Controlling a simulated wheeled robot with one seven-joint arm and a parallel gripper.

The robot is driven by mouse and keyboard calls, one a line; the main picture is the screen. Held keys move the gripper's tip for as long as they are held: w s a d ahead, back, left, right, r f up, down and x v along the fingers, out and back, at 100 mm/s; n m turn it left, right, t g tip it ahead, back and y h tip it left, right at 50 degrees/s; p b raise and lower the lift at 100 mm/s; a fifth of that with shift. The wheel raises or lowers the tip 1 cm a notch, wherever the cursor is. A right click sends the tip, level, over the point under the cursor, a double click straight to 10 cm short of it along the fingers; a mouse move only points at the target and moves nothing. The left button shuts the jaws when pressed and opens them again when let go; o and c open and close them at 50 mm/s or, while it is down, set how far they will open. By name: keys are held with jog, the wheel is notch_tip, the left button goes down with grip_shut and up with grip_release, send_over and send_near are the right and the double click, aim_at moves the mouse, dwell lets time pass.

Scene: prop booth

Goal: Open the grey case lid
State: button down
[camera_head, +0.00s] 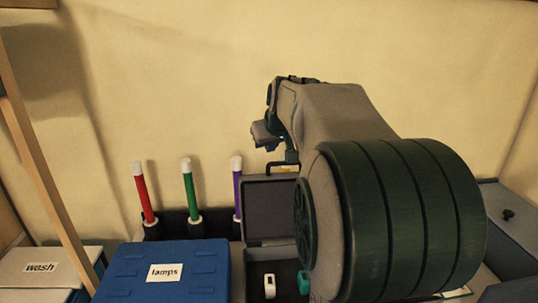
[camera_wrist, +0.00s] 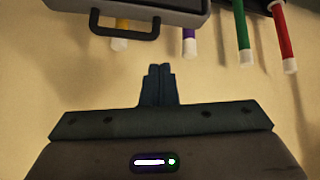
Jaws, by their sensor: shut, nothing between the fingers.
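The grey case (camera_head: 262,257) stands low in the middle of the head view, partly hidden by my arm. Its lid (camera_head: 268,208) is raised and stands roughly upright, its dark inner face toward the head camera. A dark handle (camera_head: 283,167) is on the lid's top edge. In the wrist view, the lid (camera_wrist: 188,17) is at the top, with its handle (camera_wrist: 122,33) pointing down. My gripper (camera_wrist: 158,68) is shut and empty, its fingertips apart from the handle and lid. In the head view my gripper is above the lid, near the back wall.
A white item (camera_head: 269,286) and a teal item (camera_head: 303,282) are in the case. Red (camera_head: 145,196), green (camera_head: 190,192) and purple (camera_head: 237,190) sticks stand in a dark rack behind. A blue "lamps" box (camera_head: 200,258) is left; a "wash" box (camera_head: 60,267) is farther left.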

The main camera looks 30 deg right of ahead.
jog(key=v, duration=0.3)
jog(key=shift+s+f, duration=0.1)
jog(key=s+a+f+g+y, duration=0.1)
jog(key=s+a+f+g, duration=0.1)
jog(key=s+a+f, duration=0.6)
jog(key=s+a+f+g, duration=0.2)
jog(key=s+a+f, duration=0.6)
jog(key=s, duration=0.7)
notch_tip(320, 180, down, 2)
jog(key=shift+f+n+g+y, duration=0.1)
jog(key=shift+n+g+y, duration=0.2)
jog(key=shift+n+y, duration=0.1)
jog(key=c, duration=1.7)
grip_release()
jog(key=shift+s+a+f, duration=0.2)
jog(key=shift+s+f, duration=0.05)
jog(key=shift+s, duration=0.15)
jog(key=shift+o, duration=1.2)
jog(key=shift+s+f, duration=0.1)
